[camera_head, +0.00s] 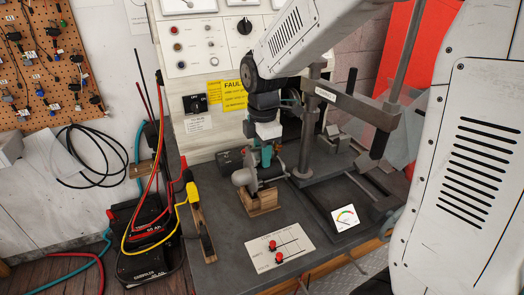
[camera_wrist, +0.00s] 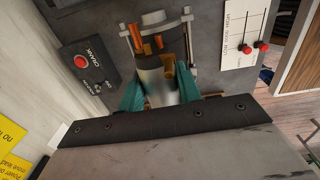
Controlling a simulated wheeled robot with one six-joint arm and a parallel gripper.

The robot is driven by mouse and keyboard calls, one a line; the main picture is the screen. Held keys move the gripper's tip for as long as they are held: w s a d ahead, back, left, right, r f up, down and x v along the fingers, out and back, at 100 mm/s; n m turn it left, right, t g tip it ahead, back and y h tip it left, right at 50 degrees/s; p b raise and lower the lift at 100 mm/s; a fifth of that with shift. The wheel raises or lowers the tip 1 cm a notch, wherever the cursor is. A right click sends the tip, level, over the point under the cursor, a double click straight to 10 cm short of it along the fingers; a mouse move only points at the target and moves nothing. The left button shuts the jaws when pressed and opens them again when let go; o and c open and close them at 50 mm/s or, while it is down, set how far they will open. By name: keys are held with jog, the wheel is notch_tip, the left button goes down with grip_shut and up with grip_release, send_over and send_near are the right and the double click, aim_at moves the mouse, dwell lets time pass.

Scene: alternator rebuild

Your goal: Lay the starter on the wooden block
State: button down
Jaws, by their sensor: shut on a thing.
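The starter (camera_head: 243,177) is a grey metal cylinder with a narrower part. My gripper (camera_head: 260,156), with teal fingers, points down and is shut on it. In the wrist view the starter (camera_wrist: 156,75) lies between the two teal fingers of my gripper (camera_wrist: 160,88). The wooden block (camera_head: 262,203) stands on the dark bench top directly below the starter. The starter is at the block's top; whether it touches the wood I cannot tell. In the wrist view only slivers of the block (camera_wrist: 186,82) show, the rest hidden by the starter and fingers.
A white switch panel with red knobs (camera_head: 278,250) lies in front of the block. A small gauge (camera_head: 345,217) and a metal press frame (camera_head: 345,105) stand to the right. A black box with a red button (camera_wrist: 86,66) sits close by.

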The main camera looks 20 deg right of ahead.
jog(key=shift+f, duration=0.6)
dwell(0.4)
jog(key=c, duration=1)
grip_release()
jog(key=shift+o, duration=0.5)
jog(key=shift+f, duration=0.15)
notch_tip(320, 180, up, 7)
jog(key=shift+r, duration=0.2)
jog(key=shift+s+r, duration=0.1)
jog(key=shift+r, duration=0.2)
jog(key=shift+s, duration=0.1)
jog(key=s+d+r+m, duration=0.1)
jog(key=s+m, duration=0.8)
jog(key=s, duration=0.3)
jog(key=s+d+r+m+t, duration=0.1)
jog(key=s+m, duration=0.8)
jog(key=s, duration=0.3)
jog(key=shift+s+d, duration=0.2)
jog(key=shift+d, duration=0.2)
